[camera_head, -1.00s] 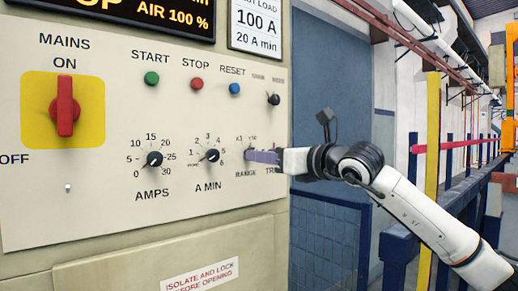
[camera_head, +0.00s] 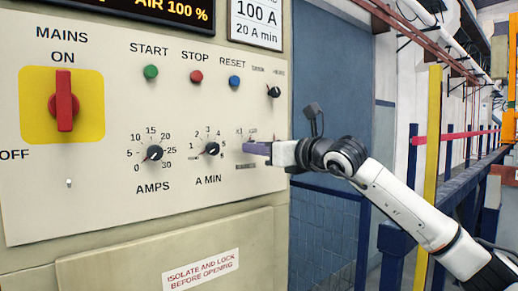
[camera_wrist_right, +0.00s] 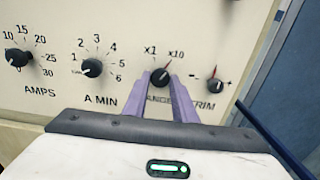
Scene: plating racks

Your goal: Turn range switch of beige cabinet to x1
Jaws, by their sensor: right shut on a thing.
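The beige cabinet's panel (camera_head: 110,215) fills the left of the head view. Its range switch, a small black knob (camera_wrist_right: 160,76), sits between the x1 and x10 marks in the right wrist view. Its pointer leans up and right, toward x10. My right gripper (camera_wrist_right: 164,86) has its purple fingers on either side of this knob and is shut on it. In the head view the right gripper (camera_head: 258,148) reaches the panel from the right and hides the knob. My left gripper is not in view.
The A MIN knob (camera_wrist_right: 92,68) is left of the range switch and the TRIM knob (camera_wrist_right: 214,86) close on its right. A red mains switch (camera_head: 64,100) is at far left. Blue mesh fencing (camera_head: 325,235) stands beyond the cabinet's right edge.

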